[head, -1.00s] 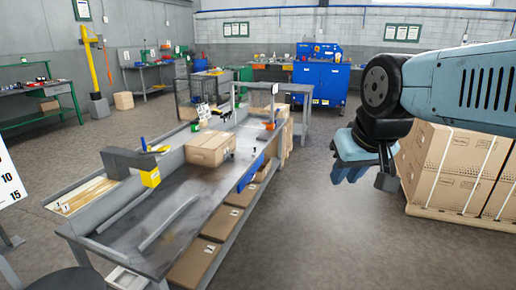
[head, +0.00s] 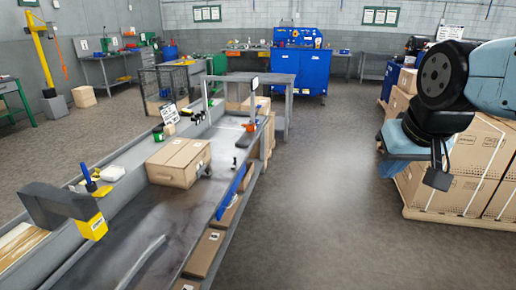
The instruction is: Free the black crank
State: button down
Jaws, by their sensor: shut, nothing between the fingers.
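I cannot make out a black crank in this view; things on the far benches are too small to tell. My gripper (head: 438,178) hangs at the right, under my folded arm, shut and empty. It is in front of the stacked cartons in the picture and appears to touch nothing. A blue machine cabinet (head: 298,68) with small coloured parts on it stands at the back wall.
A long grey workbench (head: 125,235) fills the left, with a cardboard box (head: 178,162) and a yellow-ended dark device (head: 66,212) on it. Strapped cartons (head: 470,185) stand on a pallet at right. The floor (head: 315,190) between them is clear.

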aim_at(233, 167)
jog(key=z, duration=0.05)
jog(key=i, duration=1.1)
jog(key=u, duration=0.5)
jog(key=i, duration=0.9)
jog(key=u, duration=0.3)
